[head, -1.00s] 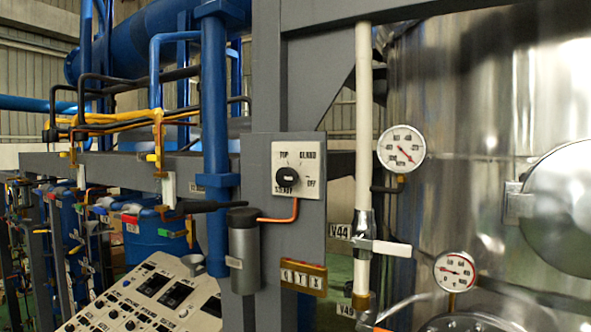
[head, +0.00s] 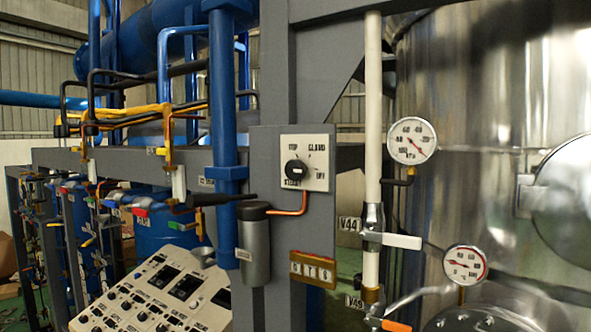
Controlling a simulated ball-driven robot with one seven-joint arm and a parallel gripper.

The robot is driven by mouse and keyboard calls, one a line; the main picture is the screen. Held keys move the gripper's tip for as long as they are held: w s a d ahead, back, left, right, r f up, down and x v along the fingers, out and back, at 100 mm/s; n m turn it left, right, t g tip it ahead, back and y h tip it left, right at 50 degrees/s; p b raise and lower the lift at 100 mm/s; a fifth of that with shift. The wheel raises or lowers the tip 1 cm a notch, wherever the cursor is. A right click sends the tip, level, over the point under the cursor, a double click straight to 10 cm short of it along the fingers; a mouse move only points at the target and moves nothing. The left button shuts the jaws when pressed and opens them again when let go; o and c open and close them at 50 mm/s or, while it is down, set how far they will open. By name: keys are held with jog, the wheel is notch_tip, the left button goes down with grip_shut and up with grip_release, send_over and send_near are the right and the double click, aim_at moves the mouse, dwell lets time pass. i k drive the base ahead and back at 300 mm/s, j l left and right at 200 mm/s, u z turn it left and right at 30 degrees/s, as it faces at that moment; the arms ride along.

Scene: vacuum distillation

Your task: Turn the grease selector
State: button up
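The grease selector is a black round knob (head: 296,170) on a white square plate (head: 318,160) fixed to a grey upright panel. The plate carries black lettering around the knob; "OFF" reads at the lower right, and the words at the top look like "TOP" and "GLAND". The knob covers part of the lettering at the lower left. I cannot tell for certain which mark the knob points at. My gripper is not in view, and nothing touches the knob.
A grey cylinder (head: 254,245) with an orange tube stands below left of the plate. A brass-coloured tag block (head: 313,269) hangs below. Right are a white-handled valve (head: 395,240), two gauges (head: 412,141) and a steel vessel (head: 475,120). A control console (head: 160,290) stands lower left.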

aim_at(294, 170)
jog(key=i+j+z, duration=0.2)
jog(key=i+j, duration=0.25)
jog(key=i, duration=0.25)
jog(key=i+j+z, duration=0.2)
jog(key=i+j, duration=0.3)
jog(key=i, duration=0.2)
